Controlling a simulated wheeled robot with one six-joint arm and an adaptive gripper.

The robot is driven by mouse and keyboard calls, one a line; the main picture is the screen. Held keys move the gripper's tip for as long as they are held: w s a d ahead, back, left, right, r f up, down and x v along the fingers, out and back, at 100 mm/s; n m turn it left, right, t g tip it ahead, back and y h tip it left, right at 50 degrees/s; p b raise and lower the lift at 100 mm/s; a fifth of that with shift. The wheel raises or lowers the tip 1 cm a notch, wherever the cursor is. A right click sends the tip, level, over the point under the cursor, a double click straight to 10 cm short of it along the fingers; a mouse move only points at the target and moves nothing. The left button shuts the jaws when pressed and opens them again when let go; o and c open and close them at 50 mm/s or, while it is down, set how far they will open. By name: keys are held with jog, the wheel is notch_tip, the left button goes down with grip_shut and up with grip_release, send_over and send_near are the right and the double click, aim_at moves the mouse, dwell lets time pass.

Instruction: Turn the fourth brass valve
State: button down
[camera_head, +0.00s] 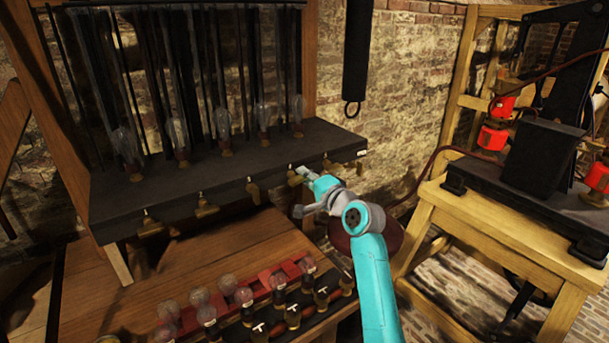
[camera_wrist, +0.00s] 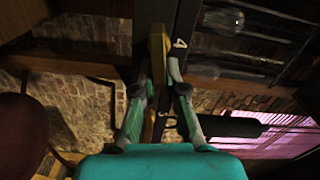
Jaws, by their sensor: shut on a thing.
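A row of brass valves runs along the front edge of a dark shelf (camera_head: 240,172). The fourth brass valve (camera_head: 294,178) is at the right part of that edge. In the wrist view its flat brass lever (camera_wrist: 157,55) runs up and down the picture, beside a white figure 4. My gripper (camera_head: 304,172) is at this valve. In the wrist view my gripper (camera_wrist: 160,90) has its fingers on both sides of the lever, shut on it. In the head view my gripper partly hides the valve.
Glass bulbs (camera_head: 223,135) stand on the shelf above the valves. Below, a red rack (camera_head: 270,288) with several bulbs sits on a wooden bench (camera_head: 215,262). A wooden table (camera_head: 480,210) with black and red apparatus stands at the right. A dark cylinder (camera_head: 357,45) hangs by the brick wall.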

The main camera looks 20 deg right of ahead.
jog(key=shift+f+m, duration=0.25)
jog(key=shift+m, duration=0.75)
jog(key=c, duration=1.2)
grip_release()
jog(key=v, duration=1.2)
jog(key=shift+d, duration=0.1)
